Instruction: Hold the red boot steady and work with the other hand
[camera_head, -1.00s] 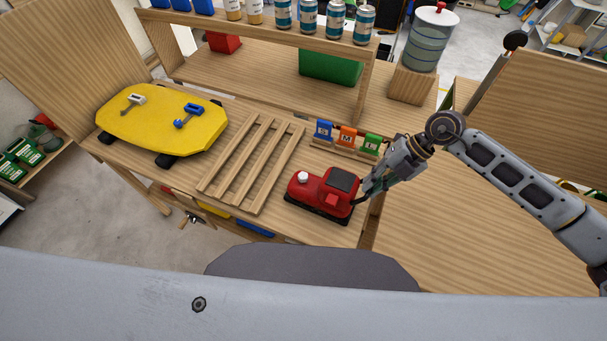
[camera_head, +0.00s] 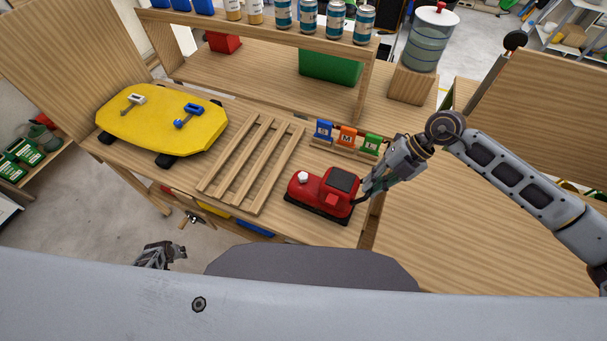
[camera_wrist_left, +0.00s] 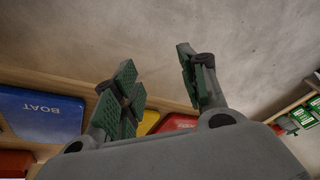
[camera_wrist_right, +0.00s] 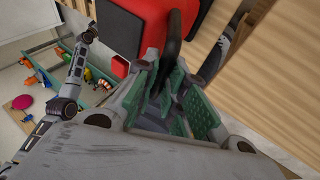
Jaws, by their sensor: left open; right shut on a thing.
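The red boot (camera_head: 322,194), a red boat-like body with a black base, white knob and dark top panel, sits on the wooden bench near its front edge. My right gripper (camera_head: 368,190) is at its right end. In the right wrist view, my right gripper (camera_wrist_right: 168,95) is shut on a dark curved part joined to the red body (camera_wrist_right: 120,35). My left gripper (camera_head: 168,256) is low at the left, in front of the bench and apart from the boot. In the left wrist view, my left gripper (camera_wrist_left: 157,68) is open and empty.
A slatted wooden rack (camera_head: 252,160) lies left of the boot, beside a yellow wheeled board (camera_head: 160,120). Blue, orange (camera_head: 346,138) and green tags stand behind. A blue bin (camera_wrist_left: 42,113) marked BOAT sits below the bench. The bench surface right of my right gripper is bare.

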